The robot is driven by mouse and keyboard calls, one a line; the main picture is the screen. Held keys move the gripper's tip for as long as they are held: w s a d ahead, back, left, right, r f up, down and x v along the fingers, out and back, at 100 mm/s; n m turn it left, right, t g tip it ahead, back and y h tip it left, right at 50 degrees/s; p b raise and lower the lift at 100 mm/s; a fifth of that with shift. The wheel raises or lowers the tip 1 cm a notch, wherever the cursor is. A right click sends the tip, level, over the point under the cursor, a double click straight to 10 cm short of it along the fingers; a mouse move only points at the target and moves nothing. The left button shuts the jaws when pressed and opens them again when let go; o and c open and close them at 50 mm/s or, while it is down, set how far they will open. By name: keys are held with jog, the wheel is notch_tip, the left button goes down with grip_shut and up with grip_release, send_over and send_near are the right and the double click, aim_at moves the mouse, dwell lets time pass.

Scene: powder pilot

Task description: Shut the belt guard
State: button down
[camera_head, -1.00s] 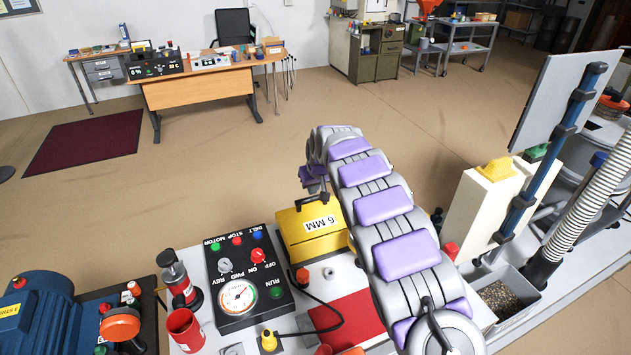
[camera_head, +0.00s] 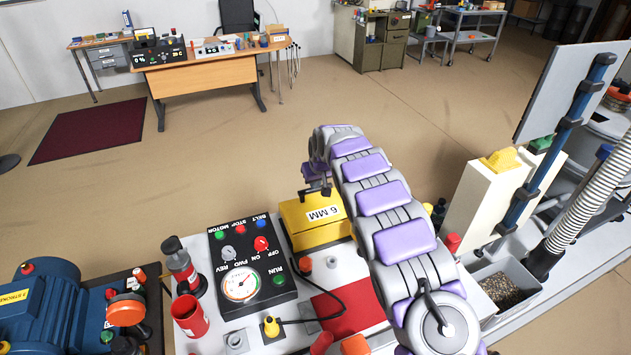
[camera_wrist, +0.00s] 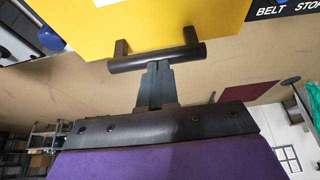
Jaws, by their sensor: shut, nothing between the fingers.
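The belt guard appears to be the yellow cover (camera_head: 314,232) marked 6 MM, standing behind the control panel on the machine in the head view. Its yellow face (camera_wrist: 150,20) fills the top of the wrist view. A black bar handle (camera_wrist: 157,57) stands out from that face. My gripper (camera_wrist: 155,72) is shut and empty, its fingertips right at the middle of the handle; I cannot tell whether they touch it. In the head view my arm arches over the cover's right side and hides part of it. How far the guard is open is not clear.
The black control panel (camera_head: 248,268) with knobs and a gauge is in front of the cover. A red cup (camera_head: 189,314) and a blue motor (camera_head: 45,308) are at left. A cream post (camera_head: 486,205) and a grey bin (camera_head: 508,285) are at right. Open floor lies behind.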

jog(key=shift+r, duration=0.15)
jog(key=shift+r, duration=0.3)
jog(key=w+p+v, duration=0.1)
jog(key=p+v, duration=0.1)
jog(key=v, duration=1)
jog(key=shift+a+r, duration=0.3)
jog(key=shift+r, duration=0.35)
